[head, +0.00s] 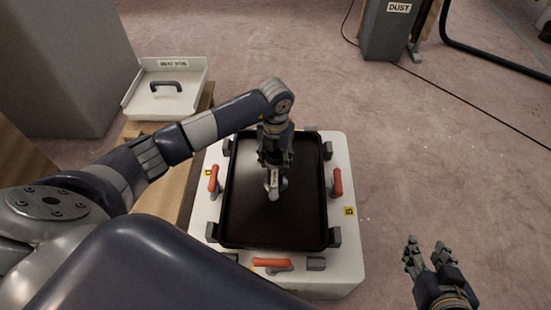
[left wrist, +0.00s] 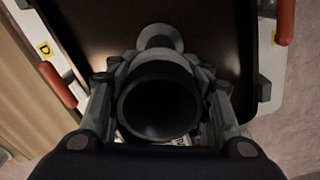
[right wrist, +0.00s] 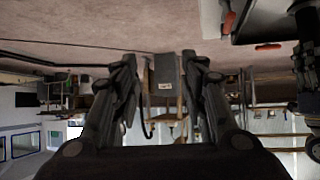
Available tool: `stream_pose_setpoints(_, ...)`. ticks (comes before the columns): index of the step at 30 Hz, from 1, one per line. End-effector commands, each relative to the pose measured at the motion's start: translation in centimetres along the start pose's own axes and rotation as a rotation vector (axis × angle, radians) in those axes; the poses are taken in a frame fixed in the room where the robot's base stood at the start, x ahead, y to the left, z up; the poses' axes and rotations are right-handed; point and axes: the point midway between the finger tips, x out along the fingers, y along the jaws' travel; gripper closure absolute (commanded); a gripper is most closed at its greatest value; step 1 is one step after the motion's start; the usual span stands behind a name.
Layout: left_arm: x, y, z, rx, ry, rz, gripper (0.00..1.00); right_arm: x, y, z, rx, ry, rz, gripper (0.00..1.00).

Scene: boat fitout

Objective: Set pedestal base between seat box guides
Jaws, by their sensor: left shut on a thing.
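The seat box (head: 345,275) is white, with dark grey guide blocks (head: 334,236) near the corners of its top. The pedestal base, seen as a dark rimmed plate (head: 250,215), lies within these blocks. I cannot tell whether it rests fully on the box. My left gripper (head: 273,165) is over its middle, shut on an upright post with a dark hollow round end (left wrist: 158,108). A pale grey part (left wrist: 160,38) shows beyond it. My right gripper (head: 430,255) is open and empty, right of the box.
Orange-handled clamps (head: 336,182) sit on the left, right and front sides of the box top. A white tray (head: 150,108) with a dark handle stands on a wooden bench at left. A grey dust bin (head: 385,35) stands behind.

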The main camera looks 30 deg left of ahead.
Motion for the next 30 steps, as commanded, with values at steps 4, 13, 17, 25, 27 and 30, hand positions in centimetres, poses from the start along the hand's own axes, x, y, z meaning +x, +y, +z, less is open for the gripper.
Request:
stream_pose_setpoints(4,-0.1,0.0,0.2,0.000,-0.006,-0.002,1.00,0.1,-0.1,-0.6,0.002,0.025,-0.002,0.60)
stream_pose_setpoints(13,0.1,0.0,0.2,0.000,-0.006,-0.002,1.00,0.2,-0.3,-1.5,0.004,0.068,-0.006,0.60)
stream_pose_setpoints(17,0.3,0.0,0.2,0.000,-0.006,-0.002,1.00,0.2,-0.4,-1.9,0.004,0.088,-0.008,0.60)
stream_pose_setpoints(25,0.5,0.0,0.2,0.000,-0.006,-0.002,1.00,0.3,-0.5,-2.8,0.003,0.129,-0.010,0.60)
stream_pose_setpoints(27,0.6,0.0,0.2,0.000,-0.006,-0.002,1.00,0.3,-0.5,-3.0,0.003,0.137,-0.010,0.60)
stream_pose_setpoints(30,0.7,0.0,0.2,0.000,-0.006,-0.002,1.00,0.3,-0.5,-3.4,0.001,0.154,-0.011,0.60)
